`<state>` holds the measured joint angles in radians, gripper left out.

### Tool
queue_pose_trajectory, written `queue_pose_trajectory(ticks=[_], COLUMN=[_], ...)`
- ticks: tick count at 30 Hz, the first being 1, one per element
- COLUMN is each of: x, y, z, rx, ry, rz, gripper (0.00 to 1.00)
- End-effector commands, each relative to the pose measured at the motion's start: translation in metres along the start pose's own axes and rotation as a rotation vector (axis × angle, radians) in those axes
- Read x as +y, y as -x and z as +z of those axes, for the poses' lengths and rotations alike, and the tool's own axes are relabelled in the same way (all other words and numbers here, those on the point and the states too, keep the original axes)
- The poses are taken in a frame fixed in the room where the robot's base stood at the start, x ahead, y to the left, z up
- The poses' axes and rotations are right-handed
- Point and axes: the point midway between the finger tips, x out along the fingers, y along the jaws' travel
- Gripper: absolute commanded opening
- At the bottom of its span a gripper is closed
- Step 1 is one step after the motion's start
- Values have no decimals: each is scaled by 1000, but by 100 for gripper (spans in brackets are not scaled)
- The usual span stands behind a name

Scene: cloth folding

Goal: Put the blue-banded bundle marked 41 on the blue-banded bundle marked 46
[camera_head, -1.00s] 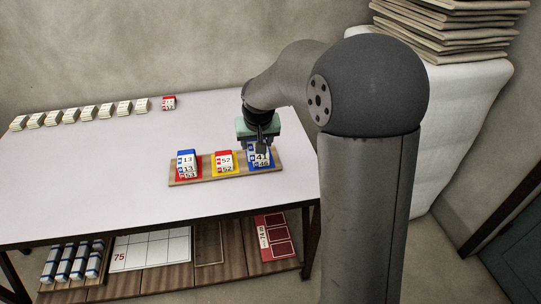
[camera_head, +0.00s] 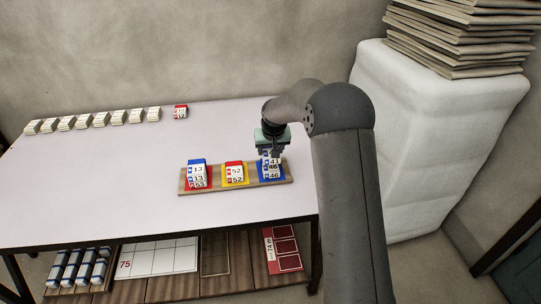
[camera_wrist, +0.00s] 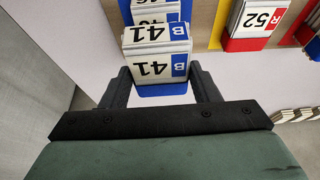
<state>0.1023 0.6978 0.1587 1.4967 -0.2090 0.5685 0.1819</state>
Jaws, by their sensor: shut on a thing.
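The blue-banded bundle marked 41 (camera_head: 273,160) is between the fingers of my gripper (camera_head: 272,151), at the right end of the wooden tray. It also shows in the wrist view (camera_wrist: 156,66), with its 41 labels facing the camera and a finger on each side. The blue-banded bundle marked 46 (camera_head: 272,175) stands on the tray's blue section, directly below 41. I cannot tell whether the two touch. Part of a 46 label (camera_wrist: 158,5) shows at the top edge of the wrist view. My gripper (camera_wrist: 160,76) is shut on bundle 41.
On the same tray (camera_head: 215,189) stand a red-banded bundle marked 52 (camera_head: 234,171) on yellow and a stack marked 13 and 53 (camera_head: 197,172) on red. Several pale bundles (camera_head: 99,120) and one red-banded bundle (camera_head: 180,111) line the table's back. The table's left middle is clear.

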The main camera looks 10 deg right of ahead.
Motion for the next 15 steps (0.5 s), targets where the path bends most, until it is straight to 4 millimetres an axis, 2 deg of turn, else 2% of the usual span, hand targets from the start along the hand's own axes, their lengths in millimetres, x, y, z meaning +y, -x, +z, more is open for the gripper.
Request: queue_pose_trajectory(ticks=[3, 9, 15], x=[0, 0, 0], y=[-11, -35, -35], z=[-2, 9, 9], rx=[-1, -1, 1], ry=[0, 0, 0], rz=[0, 0, 0], gripper=[33, 33, 33])
